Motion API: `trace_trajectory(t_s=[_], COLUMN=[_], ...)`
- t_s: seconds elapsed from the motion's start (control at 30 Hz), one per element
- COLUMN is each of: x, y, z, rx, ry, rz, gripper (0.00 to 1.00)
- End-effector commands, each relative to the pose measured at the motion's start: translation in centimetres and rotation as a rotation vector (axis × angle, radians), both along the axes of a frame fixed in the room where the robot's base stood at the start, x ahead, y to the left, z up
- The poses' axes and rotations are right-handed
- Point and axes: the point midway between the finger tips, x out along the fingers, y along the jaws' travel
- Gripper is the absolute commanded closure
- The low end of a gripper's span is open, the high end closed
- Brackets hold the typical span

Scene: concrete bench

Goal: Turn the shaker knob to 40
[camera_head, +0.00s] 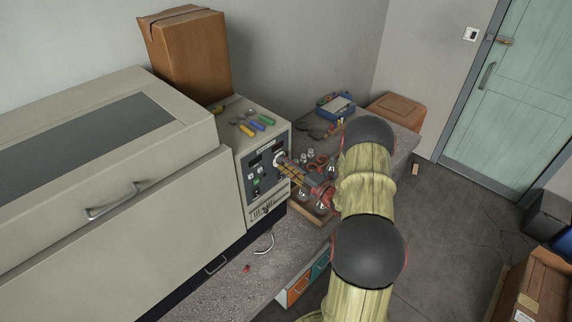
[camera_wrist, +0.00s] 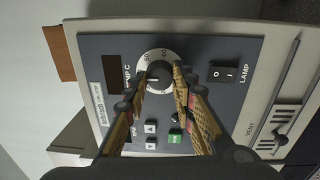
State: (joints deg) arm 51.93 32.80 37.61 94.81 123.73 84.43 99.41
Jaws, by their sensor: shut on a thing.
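The shaker's control panel is dark grey and sits on the front of the cream machine (camera_head: 242,165). Its round knob (camera_wrist: 158,74) has a white dial ring with small black numbers, partly covered by my fingers, so I cannot read the setting for sure. In the head view the knob (camera_head: 279,158) shows as a pale disc at the tip of my gripper (camera_head: 284,164). In the wrist view the two yellow-and-dark fingers of my gripper (camera_wrist: 160,78) lie on either side of the knob and are shut on it.
Near the knob are a black lamp switch (camera_wrist: 223,73), a dark display (camera_wrist: 113,74), a green button (camera_wrist: 174,136) and a vent slider (camera_wrist: 282,140). Glass flasks (camera_head: 303,197) stand on the bench beside my arm.

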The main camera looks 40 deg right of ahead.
Motion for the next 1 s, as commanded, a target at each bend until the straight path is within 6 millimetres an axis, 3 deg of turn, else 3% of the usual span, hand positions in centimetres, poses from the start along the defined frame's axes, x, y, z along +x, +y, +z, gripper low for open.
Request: trace_trajectory(t_s=[0.3, 0.33, 0.63, 1.0], x=[-0.04, -0.04, -0.03, -0.4], y=[-0.05, -0.05, -0.02, -0.1], z=[-0.12, -0.12, -0.06, -0.06], rx=[0.001, 0.001, 0.0, 0.0], ry=[0.002, 0.002, 0.001, 0.001], rz=[-0.002, -0.002, -0.001, -0.002], gripper=[1.0, 0.73, 0.56, 0.56])
